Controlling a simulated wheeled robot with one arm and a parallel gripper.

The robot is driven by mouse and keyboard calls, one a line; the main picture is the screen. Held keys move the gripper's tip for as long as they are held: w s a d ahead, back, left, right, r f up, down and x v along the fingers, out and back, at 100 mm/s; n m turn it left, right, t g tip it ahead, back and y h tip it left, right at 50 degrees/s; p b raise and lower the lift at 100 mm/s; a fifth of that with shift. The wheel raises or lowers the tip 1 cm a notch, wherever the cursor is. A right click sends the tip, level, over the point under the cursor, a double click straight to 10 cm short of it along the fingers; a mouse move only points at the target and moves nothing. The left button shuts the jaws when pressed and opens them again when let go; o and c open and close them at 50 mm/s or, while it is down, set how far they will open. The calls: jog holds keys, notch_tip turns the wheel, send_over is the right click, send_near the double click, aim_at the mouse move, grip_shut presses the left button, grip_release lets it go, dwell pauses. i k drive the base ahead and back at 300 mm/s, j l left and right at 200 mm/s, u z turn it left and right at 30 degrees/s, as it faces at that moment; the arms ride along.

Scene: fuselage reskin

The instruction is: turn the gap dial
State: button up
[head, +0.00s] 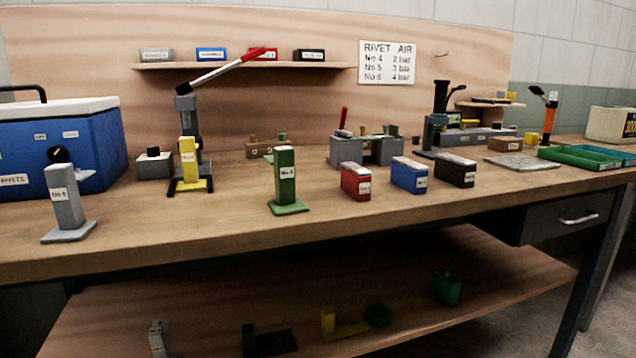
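No part clearly reads as the gap dial at this size. A grey box with a black knob on top (154,163) stands on the bench, left of a lever press (187,125) with a red-ended handle raised to the right. A grey fixture with a red lever (366,150) stands near the bench middle; its small parts are too small to tell apart. A round black knob (58,154) shows between the blue cooler and the grey No 6 stand; I cannot tell which bears it. My gripper is not in view.
A grey stand (63,200), a yellow stand (188,162) and a green stand (285,178) stand on the bench. Red (355,183), blue (409,176) and black (455,171) boxes sit right of them. A blue cooler (95,140) fills the left. The front strip is mostly clear.

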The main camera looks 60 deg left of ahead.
aim_at(152, 151)
jog(key=u, duration=2.75)
